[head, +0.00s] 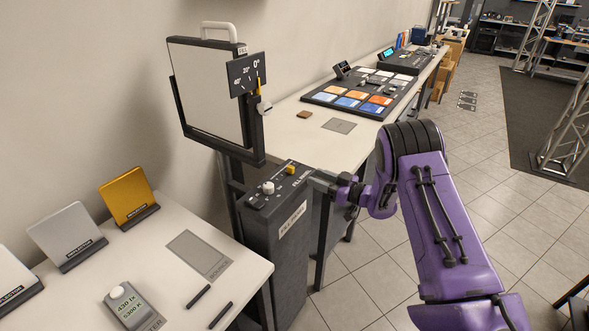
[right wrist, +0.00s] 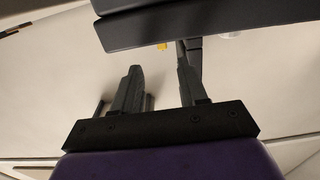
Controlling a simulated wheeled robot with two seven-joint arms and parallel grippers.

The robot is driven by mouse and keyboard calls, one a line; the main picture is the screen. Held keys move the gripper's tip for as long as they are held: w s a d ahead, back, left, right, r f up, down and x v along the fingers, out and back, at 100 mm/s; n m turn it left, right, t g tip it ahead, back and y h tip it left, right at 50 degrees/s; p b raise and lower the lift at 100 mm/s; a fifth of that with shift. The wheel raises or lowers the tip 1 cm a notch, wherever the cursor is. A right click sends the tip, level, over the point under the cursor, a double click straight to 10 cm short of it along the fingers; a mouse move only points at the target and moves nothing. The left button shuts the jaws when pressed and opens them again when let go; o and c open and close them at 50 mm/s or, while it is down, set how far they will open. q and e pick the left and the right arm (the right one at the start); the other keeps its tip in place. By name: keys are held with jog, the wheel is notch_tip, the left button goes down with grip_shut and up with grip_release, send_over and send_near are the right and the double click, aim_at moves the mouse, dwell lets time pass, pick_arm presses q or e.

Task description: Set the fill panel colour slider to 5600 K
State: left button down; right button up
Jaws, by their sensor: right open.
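The fill panel (head: 205,88) is a pale square in a dark frame, with a 0° to 40° tilt plate on its right side. Below it stands a dark control box (head: 278,240) marked FILL. On its top are a white knob (head: 268,187) and a yellow slider cap (head: 291,169) toward the far right end. I cannot read the slider's value. My right gripper (head: 345,190) is just right of the box, apart from the yellow cap. In the right wrist view its fingers (right wrist: 160,75) are apart and empty; a small yellow piece (right wrist: 162,46) shows beyond them. My left gripper is not visible.
A near table (head: 205,235) holds several reflector cards and a light meter (head: 129,305) reading about 5300 K or similar. A long table (head: 300,145) behind carries a pad console (head: 365,92). Tiled floor is open at right.

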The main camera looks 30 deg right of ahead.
aim_at(294, 169)
jog(key=p+x, duration=0.1)
jog(key=x, duration=0.7)
jog(key=shift+a+r+p, duration=0.15)
jog(key=shift+p, duration=0.25)
jog(key=shift+w+a, duration=0.15)
jog(key=shift+w, duration=0.25)
jog(key=shift+s, duration=0.1)
grip_shut()
